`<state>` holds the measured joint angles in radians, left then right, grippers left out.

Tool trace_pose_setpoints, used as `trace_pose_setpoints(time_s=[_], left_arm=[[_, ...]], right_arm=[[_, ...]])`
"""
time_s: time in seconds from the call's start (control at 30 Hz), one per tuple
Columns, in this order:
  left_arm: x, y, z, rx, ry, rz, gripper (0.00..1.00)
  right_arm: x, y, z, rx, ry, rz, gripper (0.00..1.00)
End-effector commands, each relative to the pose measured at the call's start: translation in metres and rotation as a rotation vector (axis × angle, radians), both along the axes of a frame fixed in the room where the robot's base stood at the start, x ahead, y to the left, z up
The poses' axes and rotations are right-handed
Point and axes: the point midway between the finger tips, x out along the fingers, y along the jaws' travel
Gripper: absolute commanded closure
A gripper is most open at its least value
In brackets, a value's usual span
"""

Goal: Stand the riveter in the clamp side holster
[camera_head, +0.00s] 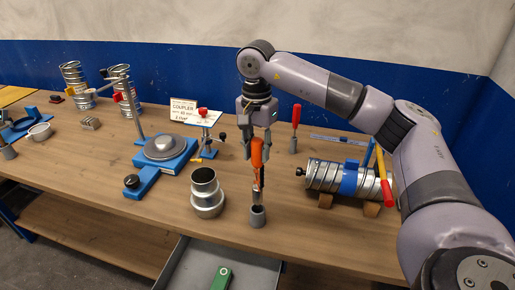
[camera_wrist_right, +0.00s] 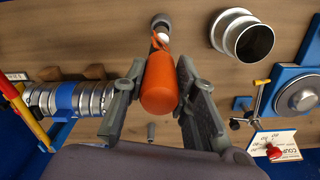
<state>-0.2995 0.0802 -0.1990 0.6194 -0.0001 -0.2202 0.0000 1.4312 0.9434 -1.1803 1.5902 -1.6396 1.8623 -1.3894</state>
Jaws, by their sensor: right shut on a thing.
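The riveter (camera_head: 257,152) has an orange handle and a metal lower part. My right gripper (camera_head: 254,146) is shut on its handle and holds it upright, lower end down. In the right wrist view the orange handle (camera_wrist_right: 160,88) sits between the fingers of my right gripper (camera_wrist_right: 160,92). A small grey holster cup (camera_head: 258,217) stands on the bench directly below the riveter. The riveter's lower end meets the cup's rim in the head view; I cannot tell whether it is inside. The cup also shows in the right wrist view (camera_wrist_right: 161,20). My left gripper is not in view.
A stepped metal coupler (camera_head: 205,192) stands just left of the cup. A spiral duct (camera_head: 328,177) with a blue clamp band lies on wooden blocks at right. A blue fixture (camera_head: 165,160) stands at left. An open drawer (camera_head: 245,262) with a green item is below the front edge.

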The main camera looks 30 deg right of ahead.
Motion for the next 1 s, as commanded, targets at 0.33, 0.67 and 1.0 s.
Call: trace_pose_setpoints(time_s=[0.33,0.67,1.0], left_arm=[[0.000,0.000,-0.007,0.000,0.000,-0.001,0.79],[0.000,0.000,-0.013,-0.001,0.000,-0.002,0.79],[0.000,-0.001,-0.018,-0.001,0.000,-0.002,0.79]], right_arm=[[0.000,0.000,-0.008,0.001,-0.003,0.000,1.00],[0.000,0.000,-0.016,0.001,-0.003,0.000,1.00],[0.000,0.000,-0.025,0.001,-0.003,0.000,1.00]])
